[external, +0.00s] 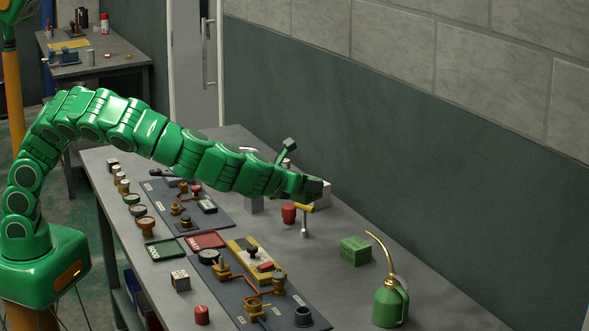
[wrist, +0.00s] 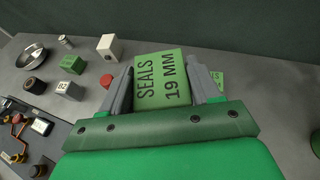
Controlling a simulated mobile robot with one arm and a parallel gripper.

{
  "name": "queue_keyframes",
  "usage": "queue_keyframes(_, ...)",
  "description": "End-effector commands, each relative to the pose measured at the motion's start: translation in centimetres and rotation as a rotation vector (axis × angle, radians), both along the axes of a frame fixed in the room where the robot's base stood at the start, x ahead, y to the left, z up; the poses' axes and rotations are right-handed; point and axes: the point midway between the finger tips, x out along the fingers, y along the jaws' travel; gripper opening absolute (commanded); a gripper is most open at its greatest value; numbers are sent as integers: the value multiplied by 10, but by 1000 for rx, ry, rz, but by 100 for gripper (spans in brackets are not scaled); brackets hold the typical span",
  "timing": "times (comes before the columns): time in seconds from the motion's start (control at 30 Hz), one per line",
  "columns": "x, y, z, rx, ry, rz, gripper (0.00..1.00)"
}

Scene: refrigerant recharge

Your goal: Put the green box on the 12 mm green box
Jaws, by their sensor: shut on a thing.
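My gripper (wrist: 166,82) is shut on a green box (wrist: 163,79) marked "SEALS 19 MM", which sits between its two grey fingers. In the external view my gripper (external: 312,188) is over the far middle of the bench, and the held box cannot be made out there. A second green box (wrist: 217,79) shows partly behind the right finger. A green box (external: 355,250) stands on the bench at right in the external view. Another green box (wrist: 72,64) stands to the left in the wrist view. The small labels on these are too small to read surely.
The grey bench (external: 400,296) is clear around the right green box, except for a green oil can (external: 390,304) with a tall spout. A white block (wrist: 110,47), a red cap (wrist: 106,81) and a metal bowl (wrist: 33,58) stand left of my gripper. Dark fixture panels lie nearer.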

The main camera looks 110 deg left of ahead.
Motion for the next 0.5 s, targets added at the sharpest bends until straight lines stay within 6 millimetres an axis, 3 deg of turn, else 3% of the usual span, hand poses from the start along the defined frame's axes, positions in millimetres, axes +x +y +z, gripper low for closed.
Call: queue_keyframes(0.5,44,14,-20,-2,-2,-2,32)
